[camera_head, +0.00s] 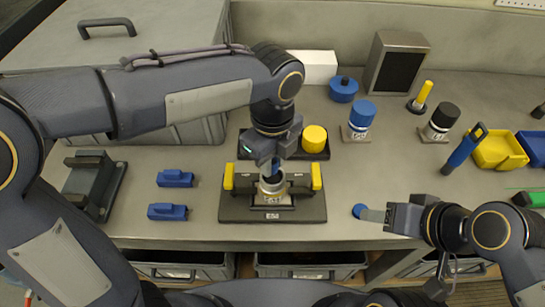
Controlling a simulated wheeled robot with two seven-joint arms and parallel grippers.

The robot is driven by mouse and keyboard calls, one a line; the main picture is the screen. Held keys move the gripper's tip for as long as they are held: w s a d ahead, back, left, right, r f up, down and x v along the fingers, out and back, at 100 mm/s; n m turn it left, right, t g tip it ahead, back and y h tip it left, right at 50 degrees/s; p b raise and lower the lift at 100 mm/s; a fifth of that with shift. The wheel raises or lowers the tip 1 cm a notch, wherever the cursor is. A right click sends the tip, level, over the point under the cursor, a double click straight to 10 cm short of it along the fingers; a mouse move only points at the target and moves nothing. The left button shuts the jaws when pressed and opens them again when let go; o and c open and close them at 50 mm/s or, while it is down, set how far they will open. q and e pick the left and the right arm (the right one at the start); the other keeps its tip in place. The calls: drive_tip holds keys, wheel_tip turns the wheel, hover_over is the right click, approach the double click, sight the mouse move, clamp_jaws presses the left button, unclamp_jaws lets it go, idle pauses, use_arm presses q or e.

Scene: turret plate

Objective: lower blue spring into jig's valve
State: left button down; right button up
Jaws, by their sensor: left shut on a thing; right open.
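The jig (238,207) is a dark plate near the middle of the bench with yellow-topped clamps on both sides. A silver valve (272,199) with a dark round opening stands upright between the clamps. My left gripper (272,168) points down right above the valve and is shut on the blue spring (275,166). Only a small part of the spring shows between the fingers. I cannot tell whether its lower end is inside the opening. My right gripper (372,213) is open, low over the bench's right front, with its fingertips close to a round blue object (359,211).
Two blue blocks (175,178) lie left of the jig. Behind it are a yellow cap (314,138) on a dark tray, a blue-capped valve (361,115) and a black-capped valve (440,120). Yellow (499,149) and blue bins stand at the right.

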use_arm(q)
drive_tip(key=shift+f, duration=0.25)
drive_tip(key=shift+f+b, duration=0.5)
drive_tip(key=shift+f, duration=0.1)
drive_tip(key=shift+f, duration=0.2)
